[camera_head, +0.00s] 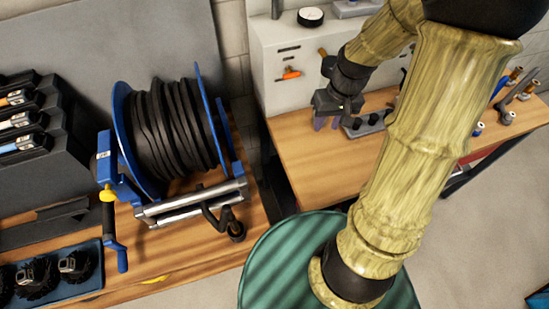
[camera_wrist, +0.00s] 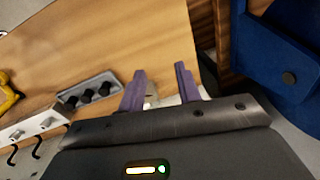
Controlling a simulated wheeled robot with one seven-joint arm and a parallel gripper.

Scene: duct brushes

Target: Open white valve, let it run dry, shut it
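My gripper (camera_head: 326,124) hangs over the wooden bench in front of a pale grey cabinet, fingers downward. In the wrist view its two purple fingers (camera_wrist: 160,78) stand apart, with bare wood between their tips. A small pale piece (camera_wrist: 151,99) shows between the finger bases; I cannot tell what it is. An orange-handled valve (camera_head: 291,74) sits on the cabinet front, left of my gripper and apart from it. I cannot make out a white valve for certain in either view. My arm hides part of the bench and cabinet.
A grey holder with dark knobs (camera_head: 366,124) lies right beside my gripper; a similar one shows in the wrist view (camera_wrist: 90,93). A blue hose reel (camera_head: 121,130) stands on the left bench. A green ribbed round top (camera_head: 275,265) is in front. Hooks (camera_wrist: 36,148) show lower left.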

